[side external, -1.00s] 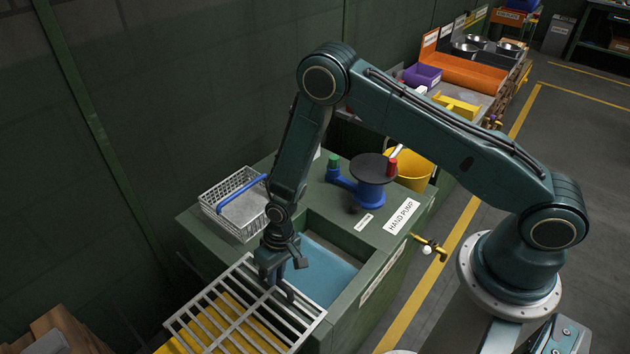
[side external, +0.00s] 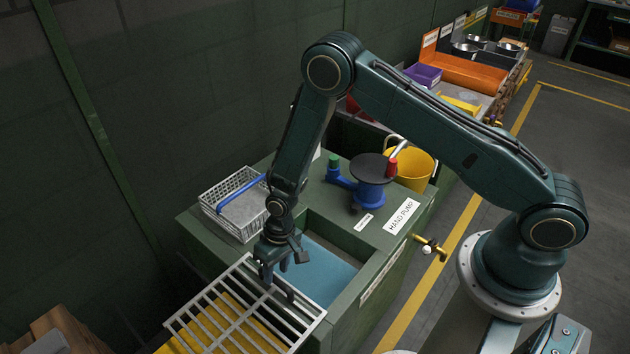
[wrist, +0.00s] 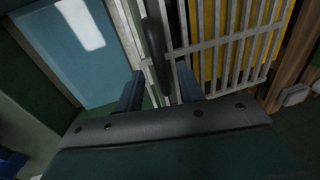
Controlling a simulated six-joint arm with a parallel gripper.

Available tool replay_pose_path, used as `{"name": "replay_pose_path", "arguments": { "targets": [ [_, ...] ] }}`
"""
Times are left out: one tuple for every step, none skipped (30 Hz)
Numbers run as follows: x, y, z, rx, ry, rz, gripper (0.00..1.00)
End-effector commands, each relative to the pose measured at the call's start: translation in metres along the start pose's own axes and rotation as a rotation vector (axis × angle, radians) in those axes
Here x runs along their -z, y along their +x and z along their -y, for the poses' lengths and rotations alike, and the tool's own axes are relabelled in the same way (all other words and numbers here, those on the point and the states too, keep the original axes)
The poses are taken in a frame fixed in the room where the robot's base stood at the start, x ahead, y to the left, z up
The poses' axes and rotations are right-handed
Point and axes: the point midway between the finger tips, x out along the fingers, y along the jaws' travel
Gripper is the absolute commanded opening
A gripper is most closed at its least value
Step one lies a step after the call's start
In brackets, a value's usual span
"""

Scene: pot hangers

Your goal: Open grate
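The pale metal grate (side external: 204,322) of parallel bars lies over a yellow area at the lower left of the side view. In the wrist view the grate (wrist: 233,47) fills the upper right. A dark upright handle (wrist: 153,45) stands on the grate near its edge by the blue basin. My gripper (side external: 281,273) is over that edge, pointing down. In the wrist view my gripper (wrist: 160,80) is open, with one finger on each side of the handle's line. I cannot tell how deep the handle sits between the fingers.
A blue-floored basin (side external: 325,275) lies beside the grate in the green bench. A wire basket (side external: 236,202) with a blue handle and a blue hand pump (side external: 368,190) stand on the bench behind. A yellow bucket (side external: 415,168) is further back. A brass tap (side external: 430,246) sticks out at the right.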

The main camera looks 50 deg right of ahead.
Motion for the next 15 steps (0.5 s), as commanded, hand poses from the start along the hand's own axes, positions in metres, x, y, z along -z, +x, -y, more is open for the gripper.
{"name": "replay_pose_path", "arguments": {
  "targets": [
    [0.000,-0.006,0.000,0.001,0.000,-0.002,0.38],
    [0.000,-0.009,0.000,0.001,0.000,-0.002,0.38],
    [0.001,-0.014,0.000,0.001,0.000,-0.003,0.38],
    [0.001,-0.018,0.000,0.001,0.000,-0.003,0.38],
    [0.001,-0.021,0.000,0.001,0.000,-0.002,0.38],
    [0.001,-0.027,0.000,0.001,0.000,-0.002,0.38],
    [0.000,-0.030,0.000,0.001,0.000,-0.002,0.38],
    [0.000,-0.035,0.000,0.001,0.000,-0.002,0.38],
    [0.001,-0.040,0.000,0.001,-0.001,-0.003,0.38],
    [0.000,-0.044,0.000,0.001,-0.001,-0.003,0.38],
    [0.000,-0.048,0.000,0.001,-0.001,-0.002,0.38],
    [0.001,-0.054,0.000,0.001,-0.001,-0.003,0.38],
    [0.000,-0.057,0.000,0.001,-0.001,-0.002,0.38],
    [0.000,-0.062,0.000,0.001,-0.001,-0.003,0.38],
    [0.000,-0.067,0.000,0.001,-0.001,-0.002,0.38]
  ]
}}
